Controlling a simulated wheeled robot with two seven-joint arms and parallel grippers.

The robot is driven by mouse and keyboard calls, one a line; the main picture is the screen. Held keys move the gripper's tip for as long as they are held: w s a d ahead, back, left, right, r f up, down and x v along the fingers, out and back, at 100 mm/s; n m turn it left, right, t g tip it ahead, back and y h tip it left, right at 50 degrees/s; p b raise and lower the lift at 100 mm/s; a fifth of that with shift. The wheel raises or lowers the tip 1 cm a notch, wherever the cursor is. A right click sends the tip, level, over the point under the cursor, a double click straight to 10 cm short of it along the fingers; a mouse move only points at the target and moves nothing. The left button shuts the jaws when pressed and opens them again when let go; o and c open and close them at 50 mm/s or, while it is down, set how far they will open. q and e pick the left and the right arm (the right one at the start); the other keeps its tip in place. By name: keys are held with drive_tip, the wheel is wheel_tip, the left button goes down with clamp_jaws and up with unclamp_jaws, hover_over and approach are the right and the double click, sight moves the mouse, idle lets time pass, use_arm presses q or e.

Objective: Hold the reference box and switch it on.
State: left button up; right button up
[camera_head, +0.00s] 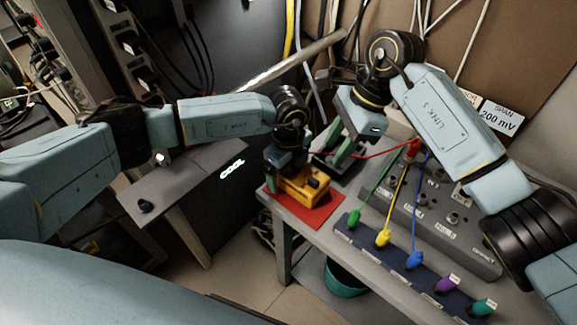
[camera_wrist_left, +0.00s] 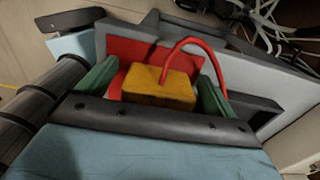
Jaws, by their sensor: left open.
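The reference box, a small orange-yellow block with a dark knob on it (camera_head: 303,190), sits on a red mat (camera_head: 318,216) at the near left corner of the grey table. My left gripper (camera_head: 284,176) is down at the box. In the left wrist view, its green fingers (camera_wrist_left: 157,93) stand apart, one on each side of the box (camera_wrist_left: 158,90), with a gap visible beside it. A red cable (camera_wrist_left: 190,42) arcs above the box there. My right gripper (camera_head: 341,150) is farther back, with green fingers low over a dark item; whether it holds anything is unclear.
A grey panel with sockets (camera_head: 472,243) lies to the right. Green, yellow and blue leads run to a dark strip (camera_head: 365,244) with coloured plugs at the front edge. A red plug (camera_head: 414,149) is near the right arm. A teal bin (camera_head: 345,280) stands below.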

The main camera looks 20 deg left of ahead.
use_arm(q)
drive_tip(key=shift+c, duration=0.3)
drive_tip(key=c, duration=1.5)
